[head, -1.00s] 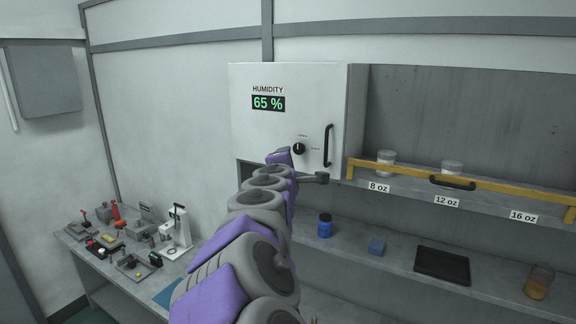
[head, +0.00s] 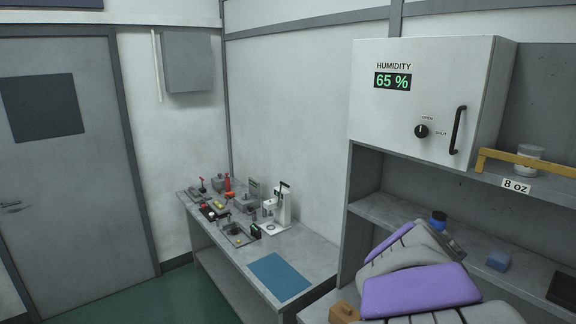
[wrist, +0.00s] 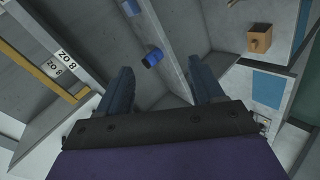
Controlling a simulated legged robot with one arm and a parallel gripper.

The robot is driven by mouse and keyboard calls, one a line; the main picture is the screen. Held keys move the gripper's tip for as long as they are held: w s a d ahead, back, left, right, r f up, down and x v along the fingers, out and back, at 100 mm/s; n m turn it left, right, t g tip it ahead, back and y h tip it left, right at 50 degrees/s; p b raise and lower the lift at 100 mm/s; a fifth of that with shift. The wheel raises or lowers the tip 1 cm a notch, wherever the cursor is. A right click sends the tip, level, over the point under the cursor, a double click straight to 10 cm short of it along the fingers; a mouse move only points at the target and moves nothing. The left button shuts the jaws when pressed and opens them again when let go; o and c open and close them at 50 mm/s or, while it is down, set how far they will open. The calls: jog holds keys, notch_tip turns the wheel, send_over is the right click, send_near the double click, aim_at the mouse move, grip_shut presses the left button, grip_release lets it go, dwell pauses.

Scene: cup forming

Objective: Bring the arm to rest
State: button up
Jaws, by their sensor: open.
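My arm, grey with purple panels, is folded low at the lower right of the head view, in front of the shelf unit. My gripper (wrist: 163,88) shows in the wrist view with its two dark fingers wide apart. Nothing is held between them. A blue jar (wrist: 153,57) shows beyond the gap, apart from the fingers. In the head view I cannot make out the fingers.
A white humidity cabinet (head: 425,100) with a black handle is at the right. A yellow bar (head: 528,163) crosses the cup shelf. A workbench (head: 240,268) with small tools and a blue mat (head: 278,278) stands left of the shelves. The green floor (head: 150,300) is clear by the door.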

jog(key=s+a+f+m+g+y+b, duration=0.2)
jog(key=s+a+f+b, duration=0.15)
jog(key=s+f, duration=0.45)
jog(key=s+a+f+m+g+y+b, duration=0.1)
jog(key=s+a+f+g+y+b, duration=0.2)
jog(key=s+f, duration=0.55)
jog(key=s+a+f+m+g+y+b, duration=0.2)
jog(key=s+a+f+g+y+b, duration=0.1)
jog(key=s+a+f, duration=0.7)
jog(key=s+g, duration=0.1)
jog(key=s, duration=0.2)
jog(key=shift+s+a, duration=0.2)
jog(key=shift+a, duration=0.15)
jog(key=shift+d+f, duration=0.1)
jog(key=shift+d, duration=0.05)
jog(key=shift+c, duration=0.2)
